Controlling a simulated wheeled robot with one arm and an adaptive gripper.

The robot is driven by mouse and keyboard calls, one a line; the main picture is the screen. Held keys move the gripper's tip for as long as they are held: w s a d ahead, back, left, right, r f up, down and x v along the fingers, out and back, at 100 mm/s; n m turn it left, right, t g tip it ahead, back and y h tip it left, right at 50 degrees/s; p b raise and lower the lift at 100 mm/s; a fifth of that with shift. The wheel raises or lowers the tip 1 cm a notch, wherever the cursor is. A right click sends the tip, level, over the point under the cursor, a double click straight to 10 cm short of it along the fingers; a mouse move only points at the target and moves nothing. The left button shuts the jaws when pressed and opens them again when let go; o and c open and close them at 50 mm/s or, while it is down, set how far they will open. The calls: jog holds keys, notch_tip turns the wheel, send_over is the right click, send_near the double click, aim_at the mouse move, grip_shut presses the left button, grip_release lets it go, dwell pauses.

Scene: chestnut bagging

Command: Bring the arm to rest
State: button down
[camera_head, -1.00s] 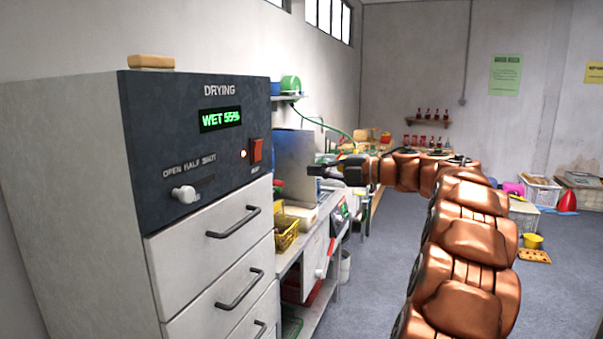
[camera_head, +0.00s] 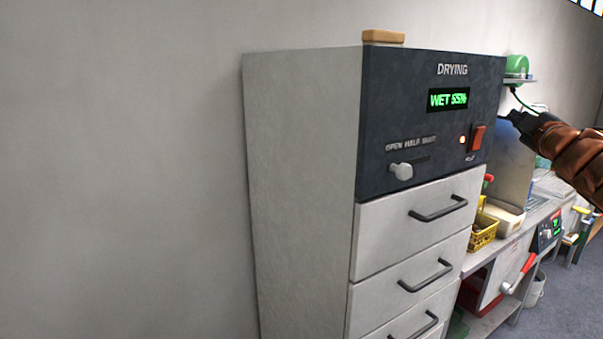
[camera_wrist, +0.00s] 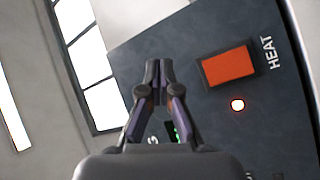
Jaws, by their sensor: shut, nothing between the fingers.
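My gripper (camera_head: 517,120) is at the right of the head view, close to the right edge of the drying cabinet's dark panel (camera_head: 425,115). In the wrist view my gripper (camera_wrist: 158,72) is shut with its fingertips together and nothing between them. The orange-red heat switch (camera_wrist: 228,66) and a lit red lamp (camera_wrist: 237,104) are right of the fingers. In the head view the switch (camera_head: 477,138) sits on the panel beside the lit lamp (camera_head: 462,140). Most of my arm is out of the picture to the right.
The green display (camera_head: 448,100) reads WET 55%. A white slider knob (camera_head: 401,171) sits under OPEN HALF SHUT. The cabinet's drawers (camera_head: 415,215) look shut. A tan block (camera_head: 384,37) lies on top. A workbench with a yellow basket (camera_head: 484,232) stands to the right.

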jog(key=s+a+f+m+g+h, duration=0.1)
jog(key=s+a+f+m+g, duration=0.3)
jog(key=f, duration=0.4)
jog(key=s+a+f+m+g+p, duration=0.1)
jog(key=s+a+f+m+g, duration=0.25)
jog(key=s+f, duration=0.35)
jog(key=s+a+f+m+g+h, duration=0.15)
jog(key=s+a+f+g, duration=0.3)
jog(key=f, duration=0.45)
jog(key=s+a+f+g+y, duration=0.1)
jog(key=s+a+f+g, duration=0.2)
jog(key=s+a, duration=0.3)
jog(key=s+a+f+m+g+y, duration=0.1)
jog(key=s+a+f, duration=0.5)
jog(key=s, duration=0.7)
jog(key=s+a+f+g+y, duration=0.3)
jog(key=s+a+f+g, duration=0.1)
jog(key=s, duration=0.6)
jog(key=shift+s+a+f+m+g+p, duration=0.25)
jog(key=shift+a+m+g+p, duration=0.2)
jog(key=shift+a, duration=0.5)
